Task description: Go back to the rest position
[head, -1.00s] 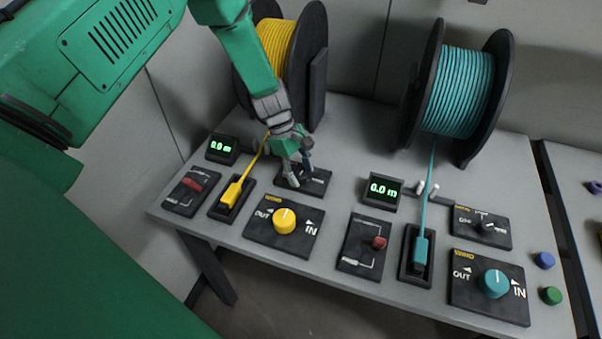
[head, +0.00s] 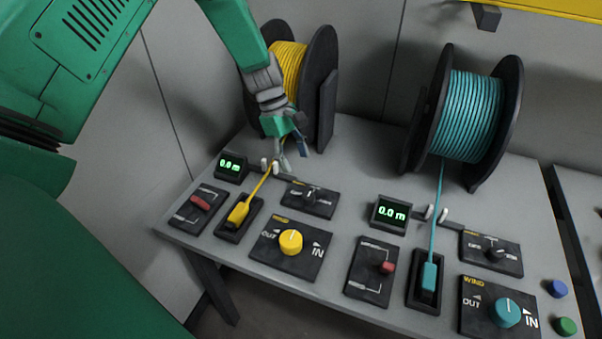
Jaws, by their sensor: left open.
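My left gripper (head: 292,160) is open and empty. It hangs above the back of the grey table, in front of the yellow cable spool (head: 288,66). Its fingertips are apart from the small dark switch panel (head: 309,197) below, whose knob now shows clearly. The yellow cable's plug (head: 238,213) sits in its dark holder, and the cable runs up behind the gripper. My right gripper is not in view.
A teal spool (head: 470,115) stands at the back right, its cable ending in a teal plug (head: 429,277). A yellow knob (head: 290,242), a teal knob (head: 505,312) and two displays (head: 231,166) (head: 391,212) are on the table (head: 345,240). Blue (head: 556,289) and green (head: 565,326) caps lie at right.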

